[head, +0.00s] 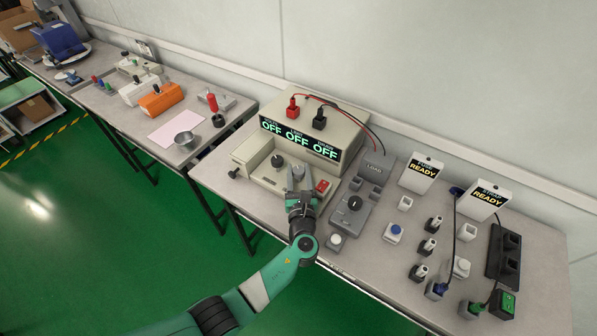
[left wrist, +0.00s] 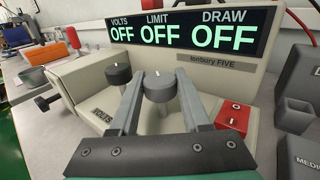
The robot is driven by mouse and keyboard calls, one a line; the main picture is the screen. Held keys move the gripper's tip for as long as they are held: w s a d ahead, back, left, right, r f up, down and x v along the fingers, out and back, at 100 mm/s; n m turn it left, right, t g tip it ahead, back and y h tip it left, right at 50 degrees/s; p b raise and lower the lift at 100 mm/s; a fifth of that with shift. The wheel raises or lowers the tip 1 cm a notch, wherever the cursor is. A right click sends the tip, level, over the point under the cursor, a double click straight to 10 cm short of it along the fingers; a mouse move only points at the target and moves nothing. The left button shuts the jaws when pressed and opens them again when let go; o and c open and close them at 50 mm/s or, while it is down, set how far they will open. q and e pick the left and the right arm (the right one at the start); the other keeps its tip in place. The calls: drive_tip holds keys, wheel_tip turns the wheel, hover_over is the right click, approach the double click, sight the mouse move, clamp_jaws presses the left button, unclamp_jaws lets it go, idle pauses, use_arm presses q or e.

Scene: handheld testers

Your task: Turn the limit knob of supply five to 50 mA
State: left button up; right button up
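Supply five (head: 250,155) is a beige box on the bench. Its display (left wrist: 185,33) reads OFF under VOLTS, LIMIT and DRAW. The limit knob (left wrist: 159,88) is grey with a white pointer mark towards the display. My left gripper (left wrist: 160,78) is open, one finger on each side of this knob; I cannot tell whether either touches. In the head view the left gripper (head: 298,184) is at the front of the supply. The dark volts knob (left wrist: 118,75) stands just left of the fingers. The scale around the limit knob is hidden. My right gripper is not in view.
A red switch (left wrist: 233,115) is right of the fingers. A grey unit with a black dial (head: 353,205) stands right of the supply. Red and black plugs (head: 293,111) with leads sit on top. Several small connectors and two READY signs occupy the bench's right.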

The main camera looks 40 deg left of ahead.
use_arm(q)
drive_tip(key=o, duration=0.4)
